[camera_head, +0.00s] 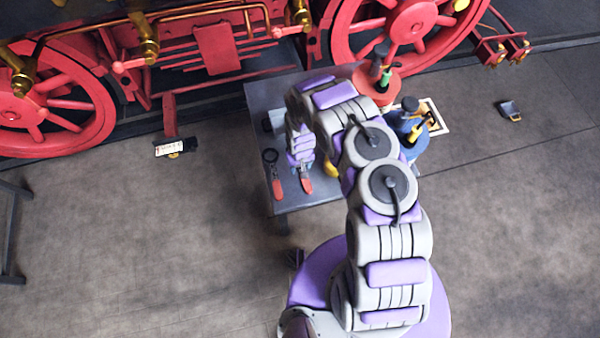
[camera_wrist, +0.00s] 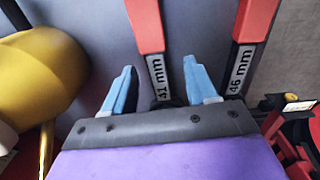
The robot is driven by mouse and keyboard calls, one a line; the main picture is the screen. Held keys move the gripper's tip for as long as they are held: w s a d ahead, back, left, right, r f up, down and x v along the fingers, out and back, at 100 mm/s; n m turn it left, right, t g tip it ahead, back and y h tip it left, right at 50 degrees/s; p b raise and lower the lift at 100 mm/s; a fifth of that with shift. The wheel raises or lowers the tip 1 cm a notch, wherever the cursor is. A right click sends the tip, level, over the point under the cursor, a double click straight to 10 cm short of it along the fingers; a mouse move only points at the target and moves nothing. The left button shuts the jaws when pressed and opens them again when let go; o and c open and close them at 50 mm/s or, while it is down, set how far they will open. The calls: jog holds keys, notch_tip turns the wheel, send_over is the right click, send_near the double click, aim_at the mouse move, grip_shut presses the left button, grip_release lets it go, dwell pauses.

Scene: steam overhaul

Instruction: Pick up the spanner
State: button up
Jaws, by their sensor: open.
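Two spanners with red handles lie side by side on the grey table (camera_head: 295,204). In the wrist view one handle is labelled 41 mm (camera_wrist: 147,25) and the other 46 mm (camera_wrist: 253,18). In the head view one spanner (camera_head: 277,188) lies left of my gripper (camera_head: 302,168), and the other's red end (camera_head: 306,185) shows just below it. My gripper's blue fingers (camera_wrist: 159,68) are open and empty. The 41 mm spanner passes between them in the picture; its lower end is hidden by the gripper body. I cannot tell the height gap.
A rounded yellow object (camera_wrist: 40,75) is close left of the fingers in the wrist view. Red (camera_head: 378,84) and blue (camera_head: 408,132) containers holding tools stand right of my arm. Red locomotive wheels (camera_head: 415,22) line the back. Floor left of the table is mostly clear.

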aim_at(300, 168)
jog(key=shift+s+d+f+b, duration=0.15)
jog(key=shift+f+b, duration=0.15)
jog(key=shift+f, duration=0.65)
jog(key=shift+d+f, duration=0.3)
jog(key=shift+f, duration=0.05)
jog(key=shift+r, duration=0.1)
jog(key=shift+a, duration=0.3)
jog(key=c, duration=0.6)
jog(key=shift+d, duration=0.2)
grip_shut()
